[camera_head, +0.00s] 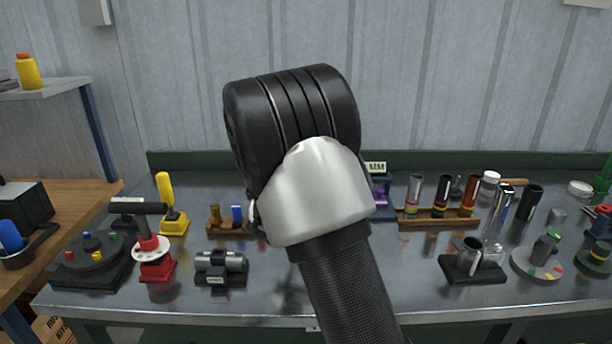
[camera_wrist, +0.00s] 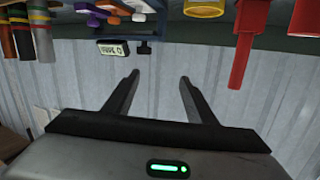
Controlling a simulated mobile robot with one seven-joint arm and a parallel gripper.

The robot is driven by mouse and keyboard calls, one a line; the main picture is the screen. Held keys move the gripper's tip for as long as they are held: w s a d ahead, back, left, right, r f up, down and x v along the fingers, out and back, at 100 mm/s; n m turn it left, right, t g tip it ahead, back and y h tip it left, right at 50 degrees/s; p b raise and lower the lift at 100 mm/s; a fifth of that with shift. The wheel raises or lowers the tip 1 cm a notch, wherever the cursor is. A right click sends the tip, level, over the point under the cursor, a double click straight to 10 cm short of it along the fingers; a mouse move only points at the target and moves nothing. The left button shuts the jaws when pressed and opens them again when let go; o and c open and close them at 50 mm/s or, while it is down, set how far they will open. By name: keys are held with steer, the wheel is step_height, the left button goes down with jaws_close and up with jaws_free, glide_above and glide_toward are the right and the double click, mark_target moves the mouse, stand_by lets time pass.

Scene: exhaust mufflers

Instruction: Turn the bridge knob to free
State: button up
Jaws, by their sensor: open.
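My gripper (camera_wrist: 158,80) is open in the wrist view, with nothing between its two dark fingers. In the head view my own arm fills the middle and hides the fingers.
The metal bench (camera_head: 300,300) holds many fixtures. A wooden rack of tubes (camera_head: 440,215) and a mug on a black base (camera_head: 473,265) are right.

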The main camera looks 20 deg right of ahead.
steer(key=w+d+f+h+b, duration=0.1)
steer(key=w+d, duration=0.3)
steer(key=w+d+f+h+b, duration=0.1)
steer(key=w+d, duration=0.3)
steer(key=d, duration=0.1)
steer(key=w+d+f+b, duration=0.1)
steer(key=w+d, duration=0.3)
steer(key=shift+d+f+m+h, duration=0.3)
steer(key=shift+d+f+h, duration=0.05)
steer(key=shift+d+h, duration=0.05)
steer(key=c, duration=1)
